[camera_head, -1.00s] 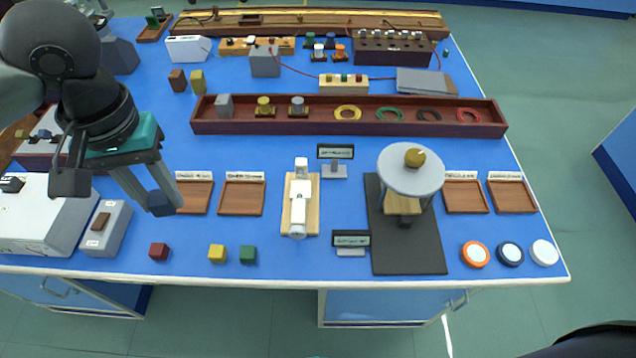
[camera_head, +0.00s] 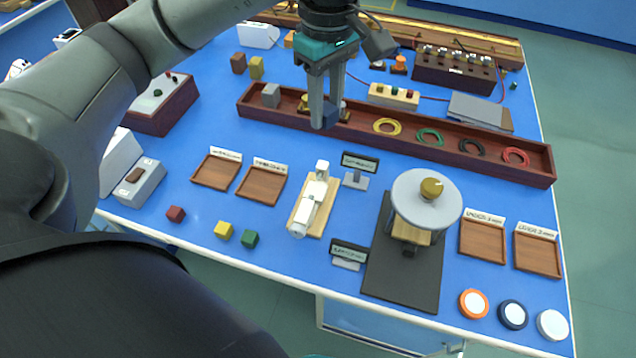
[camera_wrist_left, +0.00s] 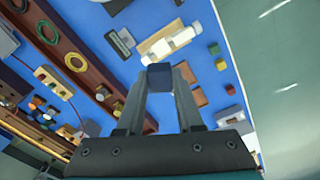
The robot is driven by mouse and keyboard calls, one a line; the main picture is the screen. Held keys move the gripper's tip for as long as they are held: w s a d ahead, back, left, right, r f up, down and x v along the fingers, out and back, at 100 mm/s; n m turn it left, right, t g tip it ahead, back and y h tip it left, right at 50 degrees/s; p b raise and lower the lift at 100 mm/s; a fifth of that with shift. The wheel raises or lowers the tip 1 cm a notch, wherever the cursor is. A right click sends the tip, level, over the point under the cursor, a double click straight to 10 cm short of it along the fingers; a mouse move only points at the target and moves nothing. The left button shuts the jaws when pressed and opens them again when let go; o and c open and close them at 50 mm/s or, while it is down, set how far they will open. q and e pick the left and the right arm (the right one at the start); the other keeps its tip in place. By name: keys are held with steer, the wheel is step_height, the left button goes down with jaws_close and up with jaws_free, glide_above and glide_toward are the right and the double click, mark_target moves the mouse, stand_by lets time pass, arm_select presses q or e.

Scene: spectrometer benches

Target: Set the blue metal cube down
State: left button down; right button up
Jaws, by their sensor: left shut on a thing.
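The blue metal cube (camera_head: 330,115) is dark blue and sits between the fingertips of my left gripper (camera_head: 323,112), which is shut on it. In the head view the gripper points down over the long wooden trough (camera_head: 360,128), near its front wall. The cube also shows in the left wrist view (camera_wrist_left: 160,77), pinched between both fingers. I cannot tell its exact height, but it appears held in the air. My right gripper is not in view.
Red (camera_head: 176,214), yellow (camera_head: 224,230) and green (camera_head: 250,239) cubes lie at the front left. Two empty wooden trays (camera_head: 262,185) are behind them, with two more (camera_head: 483,241) at right. A round-topped stand (camera_head: 426,205) is on a black board.

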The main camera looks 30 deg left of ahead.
arm_select(q)
steer(key=a+f+n, duration=0.1)
steer(key=f, duration=0.5)
steer(key=f+n+b, duration=0.1)
steer(key=f+n, duration=0.1)
steer(key=f, duration=0.4)
steer(key=a+f+n+b, duration=0.1)
steer(key=f+n, duration=0.1)
steer(key=f, duration=0.5)
steer(key=shift+w+a, duration=0.3)
steer(key=shift+w, duration=0.1)
steer(key=shift+n, duration=0.3)
steer(key=shift+s+f+b, duration=0.1)
steer(key=shift+f+b, duration=0.45)
steer(key=shift+b, duration=0.05)
